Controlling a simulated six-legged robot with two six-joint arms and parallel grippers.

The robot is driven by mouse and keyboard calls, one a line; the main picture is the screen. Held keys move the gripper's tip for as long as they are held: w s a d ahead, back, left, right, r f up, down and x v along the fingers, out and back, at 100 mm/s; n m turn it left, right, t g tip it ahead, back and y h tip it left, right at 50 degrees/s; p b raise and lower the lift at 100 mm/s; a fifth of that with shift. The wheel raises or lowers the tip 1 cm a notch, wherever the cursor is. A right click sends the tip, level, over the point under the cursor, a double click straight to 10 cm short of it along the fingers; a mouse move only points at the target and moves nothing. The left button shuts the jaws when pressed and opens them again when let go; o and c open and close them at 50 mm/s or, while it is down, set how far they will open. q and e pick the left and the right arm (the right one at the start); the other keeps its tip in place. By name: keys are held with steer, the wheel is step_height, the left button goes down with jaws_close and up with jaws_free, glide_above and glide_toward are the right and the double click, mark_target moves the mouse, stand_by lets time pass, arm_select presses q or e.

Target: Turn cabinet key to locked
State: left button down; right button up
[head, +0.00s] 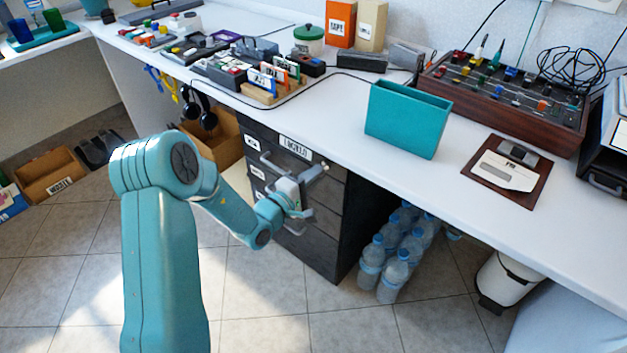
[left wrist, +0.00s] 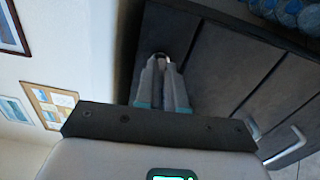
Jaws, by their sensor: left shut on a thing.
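The dark drawer cabinet (head: 327,222) stands under the white worktop, with a white label (head: 296,147) on its top drawer. My left gripper (head: 316,173) reaches the upper right of the cabinet front. Its fingers are shut on the cabinet key, which is mostly hidden by the fingers. In the left wrist view, the two fingers (left wrist: 163,68) come together at a small, dark-ringed piece against the dark cabinet front (left wrist: 215,60). I cannot tell the key's angle. My right gripper is not in view.
Wrapped water bottles (head: 397,262) stand on the floor right of the cabinet. Headphones (head: 199,112) hang left of it above a cardboard box (head: 222,140). A teal bin (head: 407,122) stands on the worktop (head: 480,215). The tiled floor before the cabinet is clear.

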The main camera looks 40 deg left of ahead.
arm_select(q)
steer(key=shift+w+r+m, duration=0.1)
steer(key=shift+r+m, duration=0.1)
steer(key=shift+m, duration=0.4)
steer(key=c, duration=1.2)
jaws_free()
steer(key=shift+c, duration=0.2)
steer(key=shift+f, duration=0.15)
steer(key=s+a, duration=0.1)
steer(key=s, duration=1.5)
steer(key=shift+s+a+p, duration=0.15)
steer(key=shift+p, duration=0.3)
